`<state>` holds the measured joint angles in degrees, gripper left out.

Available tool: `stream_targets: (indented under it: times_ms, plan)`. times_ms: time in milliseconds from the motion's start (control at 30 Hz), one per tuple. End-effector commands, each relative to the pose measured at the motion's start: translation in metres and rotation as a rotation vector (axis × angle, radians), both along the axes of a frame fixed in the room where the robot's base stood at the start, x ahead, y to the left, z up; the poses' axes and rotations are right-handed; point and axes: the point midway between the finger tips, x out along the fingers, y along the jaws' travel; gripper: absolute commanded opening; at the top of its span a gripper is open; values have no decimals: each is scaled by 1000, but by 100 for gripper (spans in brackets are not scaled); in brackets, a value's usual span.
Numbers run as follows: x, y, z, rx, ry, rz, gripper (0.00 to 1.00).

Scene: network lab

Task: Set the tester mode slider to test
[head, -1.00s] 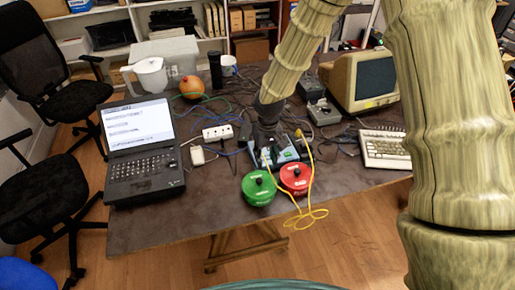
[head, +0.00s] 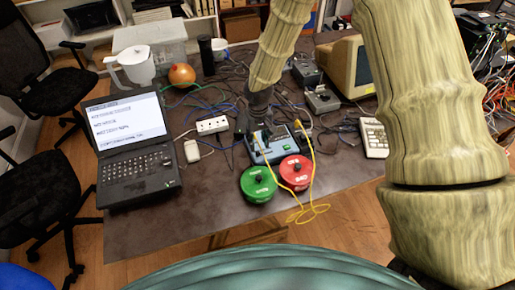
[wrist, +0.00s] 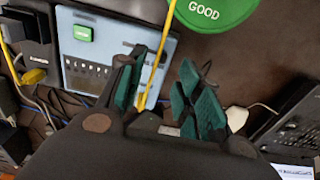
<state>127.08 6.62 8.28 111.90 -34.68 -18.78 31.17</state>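The tester (head: 282,150) is a blue box on the dark table, behind two round containers. In the wrist view the tester (wrist: 92,46) shows a pale face with a green label and a row of small dark ports. I cannot make out the mode slider or its setting. My gripper (wrist: 160,92) has green-padded fingers spread apart, with no object clearly held between them. It is over or beside the tester's edge; the height gap is unclear. In the head view my gripper (head: 259,128) is dark and partly hides the tester's left side. A yellow cable (wrist: 154,66) crosses the view near the left finger.
A green container (head: 258,185), marked GOOD in the wrist view (wrist: 205,13), and a red container (head: 296,172) stand in front of the tester. A laptop (head: 135,150), power strip (head: 212,126) and loose cables lie left.

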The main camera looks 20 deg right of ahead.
Motion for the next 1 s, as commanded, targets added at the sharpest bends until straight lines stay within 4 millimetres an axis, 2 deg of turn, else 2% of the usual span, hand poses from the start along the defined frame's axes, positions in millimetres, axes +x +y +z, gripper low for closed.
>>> stream_targets:
  times_ms: [300, 500, 967, 1000]
  plan:
    - [0, 2, -34, 0, 2, 3, 35]
    - [0, 2, -50, 0, 2, 3, 35]
    - [0, 2, -57, 1, 0, 3, 35]
    - [0, 2, -57, 1, 0, 3, 28]
